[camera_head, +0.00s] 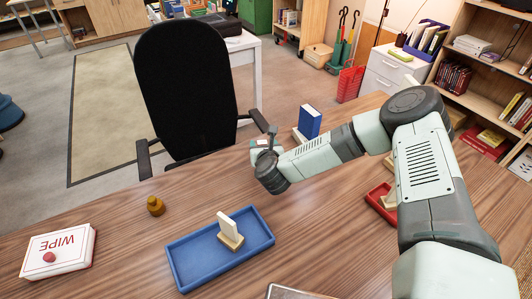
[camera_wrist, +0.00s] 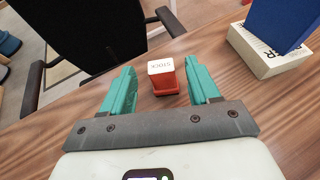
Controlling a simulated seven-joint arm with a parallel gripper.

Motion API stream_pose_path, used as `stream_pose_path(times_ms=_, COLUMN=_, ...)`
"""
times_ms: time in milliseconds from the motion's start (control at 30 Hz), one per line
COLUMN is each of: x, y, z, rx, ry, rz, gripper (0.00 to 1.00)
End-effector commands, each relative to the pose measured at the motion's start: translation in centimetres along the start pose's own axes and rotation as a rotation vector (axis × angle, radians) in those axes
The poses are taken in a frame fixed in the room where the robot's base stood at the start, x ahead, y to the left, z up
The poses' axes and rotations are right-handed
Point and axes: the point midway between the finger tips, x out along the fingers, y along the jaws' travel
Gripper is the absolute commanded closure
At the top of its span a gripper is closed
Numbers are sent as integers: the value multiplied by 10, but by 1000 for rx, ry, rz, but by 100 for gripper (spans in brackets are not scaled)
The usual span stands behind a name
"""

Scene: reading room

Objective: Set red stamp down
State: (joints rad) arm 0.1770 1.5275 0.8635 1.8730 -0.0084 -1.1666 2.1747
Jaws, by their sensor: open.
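The red stamp (camera_wrist: 166,85) has a pale, lettered top face and shows in the wrist view between my two teal fingers. It appears upright on the wooden table (camera_wrist: 60,130), though its exact contact with the wood is hard to tell. My gripper (camera_wrist: 160,68) is open, with a visible gap between each finger and the stamp. In the head view, my gripper (camera_head: 264,143) is at the table's far edge near the black chair, and the stamp cannot be clearly made out there.
A blue book-like block on a pale box (camera_wrist: 268,52) stands right of the gripper; the blue block (camera_head: 309,122) also shows in the head view. A blue tray (camera_head: 187,268) holds a cream object. A WIPE box (camera_head: 75,262) and yellow-brown knob (camera_head: 155,206) sit left. A black chair (camera_head: 185,85) stands beyond.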

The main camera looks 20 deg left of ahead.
Motion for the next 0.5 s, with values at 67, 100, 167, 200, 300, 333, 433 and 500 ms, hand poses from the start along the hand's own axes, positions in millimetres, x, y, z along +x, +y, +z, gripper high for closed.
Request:
stream_pose_path(times_ms=67, x=-16, y=0, z=0, rx=1, ry=1, rz=2, gripper=39)
stream_pose_path(times_ms=100, x=-25, y=0, z=0, rx=1, ry=2, rz=3, gripper=39)
stream_pose_path(times_ms=167, x=-39, y=0, z=0, rx=1, ry=2, rz=3, gripper=39)
stream_pose_path(times_ms=200, x=-48, y=0, z=0, rx=2, ry=3, rz=3, gripper=39)
stream_pose_path(times_ms=300, x=-69, y=0, z=0, rx=1, ry=2, rz=1, gripper=39)
stream_pose_path(times_ms=333, x=-74, y=0, z=0, rx=1, ry=2, rz=3, gripper=39)
stream_pose_path(times_ms=433, x=-89, y=0, z=0, rx=1, ry=1, rz=2, gripper=39)
stream_pose_path(times_ms=500, x=-96, y=0, z=0, rx=1, ry=0, rz=1, gripper=39)
